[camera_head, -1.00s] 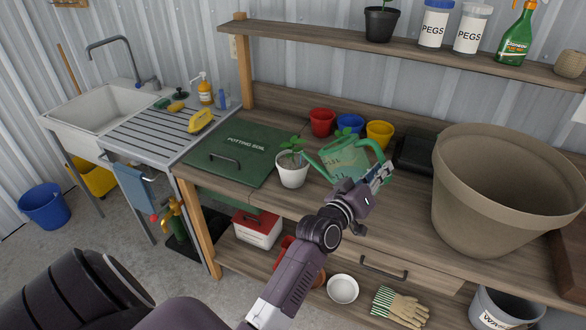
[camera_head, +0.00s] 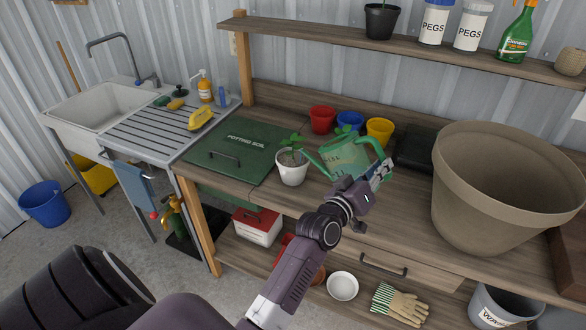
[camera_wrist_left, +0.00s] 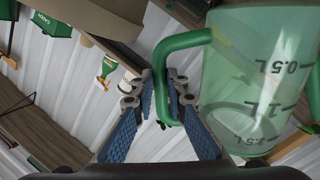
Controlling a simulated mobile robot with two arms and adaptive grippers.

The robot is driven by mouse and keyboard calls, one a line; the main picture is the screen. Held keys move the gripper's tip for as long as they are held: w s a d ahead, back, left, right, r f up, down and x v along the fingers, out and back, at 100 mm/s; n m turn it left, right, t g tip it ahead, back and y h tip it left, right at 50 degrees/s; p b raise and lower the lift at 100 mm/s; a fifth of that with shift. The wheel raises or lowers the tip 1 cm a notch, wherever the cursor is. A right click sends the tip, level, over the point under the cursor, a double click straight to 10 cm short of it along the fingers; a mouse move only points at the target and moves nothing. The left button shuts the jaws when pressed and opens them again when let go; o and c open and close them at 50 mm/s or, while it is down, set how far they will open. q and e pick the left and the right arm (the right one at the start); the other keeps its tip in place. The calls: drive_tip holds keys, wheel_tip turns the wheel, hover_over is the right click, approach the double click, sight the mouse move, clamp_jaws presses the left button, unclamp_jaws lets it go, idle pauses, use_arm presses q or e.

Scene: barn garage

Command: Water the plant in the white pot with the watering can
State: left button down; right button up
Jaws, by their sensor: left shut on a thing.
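The green translucent watering can (camera_head: 346,158) is above the workbench in the head view, its spout pointing left at the plant. My left gripper (camera_head: 381,176) is shut on the can's green handle. The left wrist view shows the handle (camera_wrist_left: 172,95) between the blue finger pads of this gripper (camera_wrist_left: 168,100), with the can's litre marks beside it. The white pot (camera_head: 291,172) stands on the bench just left of the can, with a small green plant (camera_head: 292,150) in it. The spout tip is close beside the plant; whether water flows cannot be told. My right gripper is not in view.
A green potting soil box lid (camera_head: 235,152) lies left of the pot. Red (camera_head: 322,121), blue (camera_head: 350,121) and yellow (camera_head: 380,131) pots stand behind the can. A large beige planter (camera_head: 505,190) takes up the bench's right side. A shelf (camera_head: 400,50) runs above.

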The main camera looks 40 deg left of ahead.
sight(380, 154)
use_arm(q)
drive_tip(key=shift+r, duration=0.3)
drive_tip(key=shift+w+a+r+n+p, duration=0.1)
drive_tip(key=shift+a+r+n+p, duration=0.25)
drive_tip(key=shift+r+p, duration=0.4)
drive_tip(key=shift+a+r+n+p, duration=0.15)
drive_tip(key=shift+a+r+p, duration=0.25)
drive_tip(key=shift+r+p, duration=0.25)
drive_tip(key=shift+f, duration=0.1)
drive_tip(key=shift+f, duration=0.25)
drive_tip(key=d+f+m+b, duration=0.4)
drive_tip(key=f+m+b, duration=0.2)
drive_tip(key=f, duration=0.4)
drive_tip(key=shift+f+b, duration=0.15)
drive_tip(key=shift+b, duration=0.15)
